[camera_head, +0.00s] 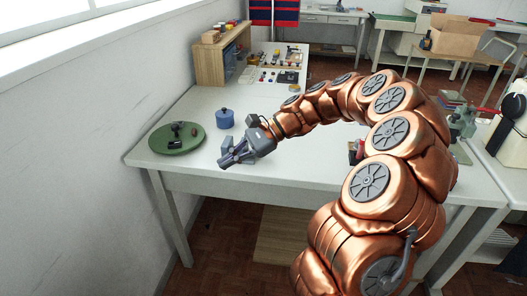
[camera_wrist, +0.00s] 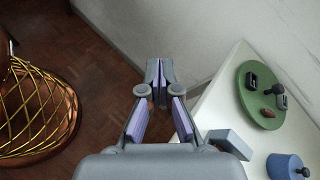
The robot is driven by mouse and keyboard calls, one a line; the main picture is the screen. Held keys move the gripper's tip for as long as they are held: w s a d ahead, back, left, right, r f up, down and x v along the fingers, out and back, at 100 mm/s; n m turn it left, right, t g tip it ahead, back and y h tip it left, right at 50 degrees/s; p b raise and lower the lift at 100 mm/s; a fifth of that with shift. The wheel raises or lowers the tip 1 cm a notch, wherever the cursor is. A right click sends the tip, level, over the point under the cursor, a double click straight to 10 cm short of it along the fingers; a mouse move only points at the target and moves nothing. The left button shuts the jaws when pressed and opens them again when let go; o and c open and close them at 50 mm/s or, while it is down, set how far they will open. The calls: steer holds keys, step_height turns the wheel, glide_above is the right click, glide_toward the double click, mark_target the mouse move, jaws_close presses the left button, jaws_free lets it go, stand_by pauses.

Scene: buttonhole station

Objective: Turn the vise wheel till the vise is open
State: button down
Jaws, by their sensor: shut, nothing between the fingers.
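My gripper (camera_head: 225,161) is shut and empty near the front left edge of the white table. In the wrist view my gripper (camera_wrist: 160,72) has its fingertips together, out past the table edge with floor beneath. A round green plate (camera_head: 190,143) lies on the table to its left, with small dark fittings (camera_head: 177,130) on it. In the wrist view the green plate (camera_wrist: 247,97) carries dark fittings (camera_wrist: 252,80) and a brown piece (camera_wrist: 267,113). I cannot tell which part is the vise or its wheel. My gripper is apart from the plate.
A blue pot (camera_head: 225,118) with a knob stands behind my gripper. A grey-blue block (camera_wrist: 231,142) lies close to my gripper. A wooden shelf (camera_head: 210,66) stands at the back left by the wall. A gold wire basket (camera_wrist: 36,108) shows low at left in the wrist view.

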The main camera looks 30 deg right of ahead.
steer(key=w+d+f+m+t, duration=0.1)
steer(key=d+f+m+t, duration=0.1)
steer(key=d, duration=0.5)
steer(key=w+d+f+m+t, duration=0.1)
steer(key=d+f+m+t, duration=0.1)
steer(key=d+m, duration=0.3)
steer(key=w+d+f+m+t, duration=0.1)
steer(key=d+f+m+t, duration=0.1)
steer(key=d, duration=0.8)
steer(key=shift+w+f+m+t+h+p, duration=0.3)
steer(key=shift+w+f+m+t+h, duration=0.1)
steer(key=shift+m+t, duration=0.4)
steer(key=shift+w+a+b, duration=0.35)
steer(key=shift+w+a, duration=0.05)
steer(key=shift+a, duration=0.05)
steer(key=w+a, duration=0.2)
steer(key=a, duration=0.1)
steer(key=shift+w+r, duration=0.2)
steer(key=shift+p+x, duration=0.3)
steer(key=shift+x, duration=0.65)
steer(key=shift+w+f, duration=0.1)
steer(key=shift+w+d+r+p, duration=0.25)
steer(key=shift+w+d+p, duration=0.4)
steer(key=shift+p, duration=1.2)
